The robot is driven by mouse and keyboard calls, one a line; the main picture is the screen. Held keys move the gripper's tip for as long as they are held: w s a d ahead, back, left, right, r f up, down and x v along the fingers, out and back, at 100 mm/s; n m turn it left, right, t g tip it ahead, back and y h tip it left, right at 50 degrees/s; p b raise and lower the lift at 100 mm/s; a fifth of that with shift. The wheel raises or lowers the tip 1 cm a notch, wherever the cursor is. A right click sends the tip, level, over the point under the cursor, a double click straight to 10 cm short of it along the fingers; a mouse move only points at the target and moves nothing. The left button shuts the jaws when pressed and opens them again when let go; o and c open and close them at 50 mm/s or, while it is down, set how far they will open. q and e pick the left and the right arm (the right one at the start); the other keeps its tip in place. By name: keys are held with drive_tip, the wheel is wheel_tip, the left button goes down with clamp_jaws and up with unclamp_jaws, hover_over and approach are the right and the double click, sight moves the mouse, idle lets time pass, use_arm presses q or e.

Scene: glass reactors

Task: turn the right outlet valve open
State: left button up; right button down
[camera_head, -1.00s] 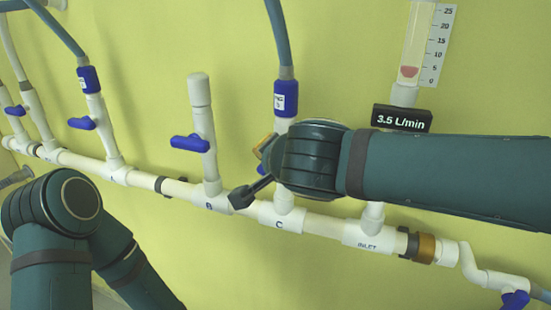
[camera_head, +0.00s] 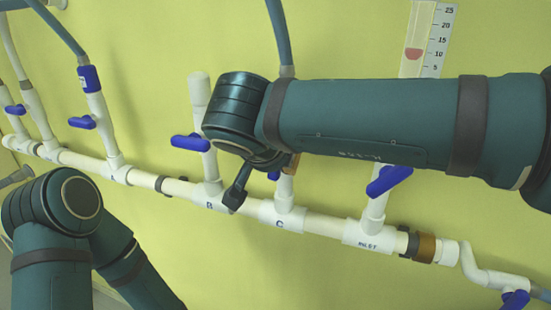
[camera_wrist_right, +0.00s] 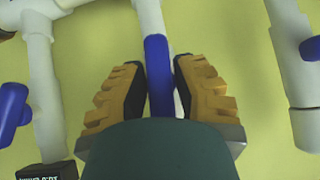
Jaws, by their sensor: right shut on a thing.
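The outlet valve on the branch above the label C has a blue handle (camera_wrist_right: 156,48), which lies roughly in line with the white pipe in the right wrist view. Only a small blue piece of it (camera_head: 273,175) shows in the head view, under my right wrist. My right gripper (camera_wrist_right: 160,82) has its two yellow-and-black fingers on either side of this handle and is shut on it. In the head view my right arm hides most of the gripper and the upper part of the branch. My left arm is at the lower left, and its gripper is out of view.
Branch B with its blue handle (camera_head: 190,142) stands just left of my right wrist. The inlet valve's blue handle (camera_head: 388,180) is below my right forearm. The flow tube (camera_head: 415,30) has its red float near 10. The white main pipe (camera_head: 180,188) runs along the yellow wall.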

idle(0.5)
drive_tip(key=c, duration=0.9)
unclamp_jaws()
drive_tip(key=shift+o, duration=0.4)
drive_tip(key=shift+w+d+f, duration=0.1)
drive_tip(key=shift+w, duration=0.05)
drive_tip(key=v, duration=1.2)
